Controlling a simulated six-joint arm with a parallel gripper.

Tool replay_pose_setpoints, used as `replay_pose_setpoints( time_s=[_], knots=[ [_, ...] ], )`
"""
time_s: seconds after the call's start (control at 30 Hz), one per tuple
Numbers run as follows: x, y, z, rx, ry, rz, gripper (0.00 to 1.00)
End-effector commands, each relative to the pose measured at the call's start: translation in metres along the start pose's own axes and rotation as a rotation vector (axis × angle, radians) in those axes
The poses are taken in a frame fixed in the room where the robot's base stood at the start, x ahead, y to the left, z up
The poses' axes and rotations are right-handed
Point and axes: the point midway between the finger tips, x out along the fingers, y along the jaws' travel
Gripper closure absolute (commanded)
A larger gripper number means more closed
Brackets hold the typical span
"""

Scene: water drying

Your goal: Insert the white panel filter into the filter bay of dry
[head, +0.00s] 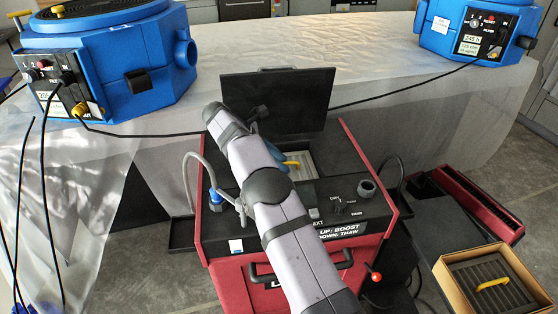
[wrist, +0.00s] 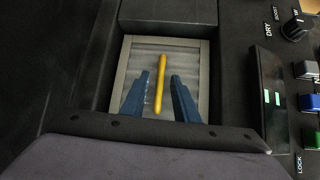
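A pale panel filter with a light grey frame (wrist: 205,60) and a yellow bar handle (wrist: 160,85) lies flat in a square recess in the black top of the red machine (head: 232,225). Whether it is fully seated cannot be told. The panel also shows in the head view (head: 306,171), partly hidden by my arm. My gripper (wrist: 160,76) is over the panel with its blue fingers apart, one on each side of the handle. A gap shows between each finger and the handle. The machine's black lid (head: 290,97) stands open behind the recess.
A dark slatted filter with a yellow handle (head: 493,284) lies in a cardboard box (head: 447,284) at lower right. Knobs and buttons (wrist: 307,97) lie right of the recess. Blue machines (head: 120,60) stand on the sheet-covered table behind, with black cables hanging down.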

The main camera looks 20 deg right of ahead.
Motion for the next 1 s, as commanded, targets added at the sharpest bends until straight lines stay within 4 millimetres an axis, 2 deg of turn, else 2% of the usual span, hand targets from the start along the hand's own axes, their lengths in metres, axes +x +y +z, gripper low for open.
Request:
replay_pose_setpoints(
  time_s=[0.13, 0.27, 0.7, 1.0],
  knots=[
    [-0.002, 0.001, 0.002, 0.001, 0.0, 0.001, 0.73],
    [-0.013, 0.001, 0.002, 0.0, 0.0, 0.002, 0.73],
    [-0.084, 0.002, 0.005, -0.002, 0.0, 0.002, 0.73],
    [-0.111, 0.001, 0.005, -0.002, 0.0, 0.0, 0.73]
  ],
)
